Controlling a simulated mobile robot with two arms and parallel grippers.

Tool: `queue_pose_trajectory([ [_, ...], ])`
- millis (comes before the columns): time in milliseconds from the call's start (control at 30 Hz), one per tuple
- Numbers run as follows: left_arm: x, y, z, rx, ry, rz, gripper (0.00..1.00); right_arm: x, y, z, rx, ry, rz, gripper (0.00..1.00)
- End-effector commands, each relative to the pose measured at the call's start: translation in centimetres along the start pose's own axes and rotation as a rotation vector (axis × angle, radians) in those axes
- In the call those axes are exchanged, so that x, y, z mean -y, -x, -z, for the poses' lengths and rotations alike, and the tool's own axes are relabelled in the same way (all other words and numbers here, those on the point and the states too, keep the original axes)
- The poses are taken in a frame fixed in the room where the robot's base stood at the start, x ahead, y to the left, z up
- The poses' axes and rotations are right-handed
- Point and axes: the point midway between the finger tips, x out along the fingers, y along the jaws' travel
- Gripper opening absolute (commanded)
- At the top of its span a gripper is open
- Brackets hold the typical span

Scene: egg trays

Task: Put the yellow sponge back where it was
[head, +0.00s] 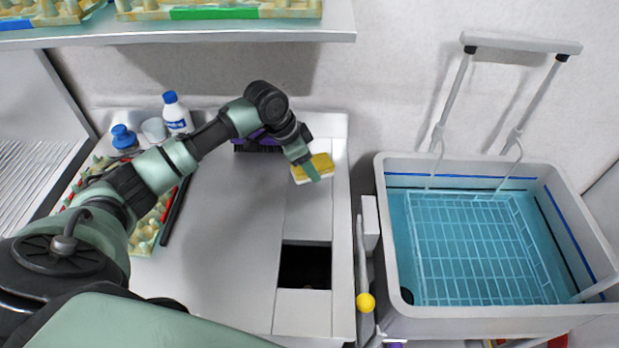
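The yellow sponge (323,163), with a pale lower edge, is at the back right of the grey worktop (230,220), near the wall. My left gripper (312,171) is at the sponge, with a green finger across its near face. The other finger is hidden, so I cannot tell whether the gripper is shut on it. I also cannot tell whether the sponge touches the worktop. My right gripper is not in view.
A dark purple item (258,144) lies left of the sponge. Bottles (177,114) and an egg tray (146,238) stand at the left. A dark square opening (305,266) is in the worktop. A grey basin (470,318) with blue water and a wire basket (475,245) is at right.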

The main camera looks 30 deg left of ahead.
Motion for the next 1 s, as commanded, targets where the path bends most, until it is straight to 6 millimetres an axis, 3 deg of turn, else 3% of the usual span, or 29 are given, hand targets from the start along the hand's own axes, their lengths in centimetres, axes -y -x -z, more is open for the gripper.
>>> queue_pose_trajectory([
  [500,-0.1,-5.2,-2.2,0.001,0.001,0.001,0.18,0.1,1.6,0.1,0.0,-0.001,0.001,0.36],
  [833,0.0,-5.6,-2.3,0.0,0.0,0.002,0.18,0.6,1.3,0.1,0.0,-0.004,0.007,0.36],
  [867,0.0,-5.5,-2.3,0.0,0.0,0.002,0.61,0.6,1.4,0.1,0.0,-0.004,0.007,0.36],
  [900,0.0,-5.5,-2.3,0.0,0.0,0.002,0.72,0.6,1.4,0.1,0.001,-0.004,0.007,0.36],
  [933,0.0,-5.5,-2.3,0.0,0.0,0.002,0.78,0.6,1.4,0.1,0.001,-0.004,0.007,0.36],
  [1000,0.0,-5.5,-2.3,0.0,0.0,0.002,0.78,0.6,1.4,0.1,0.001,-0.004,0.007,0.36],
])
